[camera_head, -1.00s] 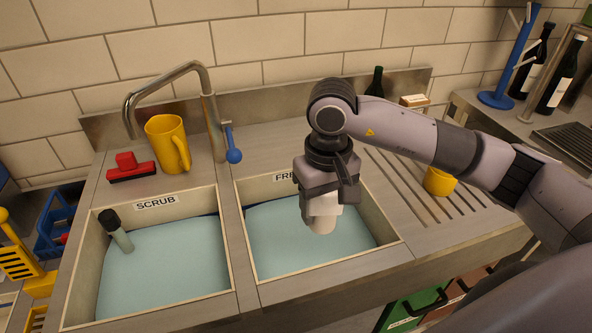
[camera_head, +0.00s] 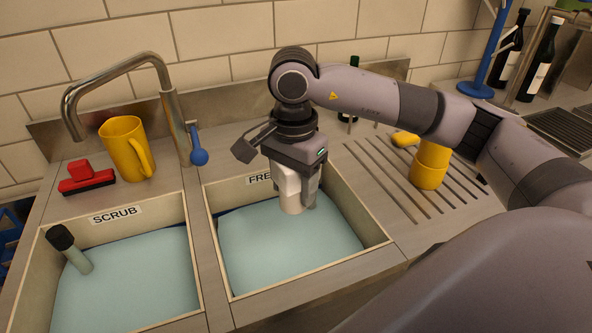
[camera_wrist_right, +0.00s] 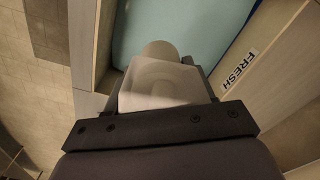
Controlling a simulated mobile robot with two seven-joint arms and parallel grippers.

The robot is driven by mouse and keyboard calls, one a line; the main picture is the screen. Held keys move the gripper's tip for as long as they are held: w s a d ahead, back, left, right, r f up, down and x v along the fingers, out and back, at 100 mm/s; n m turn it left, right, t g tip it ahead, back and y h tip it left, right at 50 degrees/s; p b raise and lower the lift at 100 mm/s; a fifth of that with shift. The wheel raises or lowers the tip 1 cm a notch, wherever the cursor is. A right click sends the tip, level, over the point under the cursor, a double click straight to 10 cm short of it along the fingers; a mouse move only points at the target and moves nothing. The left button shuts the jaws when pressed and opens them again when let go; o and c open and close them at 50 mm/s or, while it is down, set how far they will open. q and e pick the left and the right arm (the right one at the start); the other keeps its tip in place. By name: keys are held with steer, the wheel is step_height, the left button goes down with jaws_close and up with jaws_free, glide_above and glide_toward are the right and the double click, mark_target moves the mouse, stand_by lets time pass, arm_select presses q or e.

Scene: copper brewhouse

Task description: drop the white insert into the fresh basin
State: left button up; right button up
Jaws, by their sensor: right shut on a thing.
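The white insert (camera_head: 289,192) is held in my right gripper (camera_head: 297,188), over the back part of the fresh basin (camera_head: 285,280). Its lower end points down toward the blue-green water; I cannot tell whether it touches the surface. In the right wrist view the white insert (camera_wrist_right: 160,85) sits between the jaws, with the FRESH label (camera_wrist_right: 238,70) to the right. The gripper partly covers that label in the head view. My left gripper is not in view.
The scrub basin (camera_head: 208,290) lies left, with a dark-capped bottle (camera_head: 72,248) in it. A tap (camera_head: 172,125), yellow jug (camera_head: 127,150) and red brush (camera_head: 87,178) stand behind.

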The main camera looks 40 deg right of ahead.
mark_target(296, 203)
steer(key=shift+d+r+m, duration=0.2)
steer(key=shift+r+m, duration=0.15)
steer(key=shift+m, duration=0.55)
steer(key=shift+f+b, duration=1.35)
steer(key=shift+f, duration=0.75)
steer(key=shift+f+b, duration=0.35)
steer(key=shift+f, duration=0.4)
steer(key=o, duration=1.2)
steer(key=shift+r+p, duration=1.15)
steer(key=shift+r, duration=0.7)
steer(key=shift+r+p, duration=1.3)
steer(key=shift+r, duration=0.9)
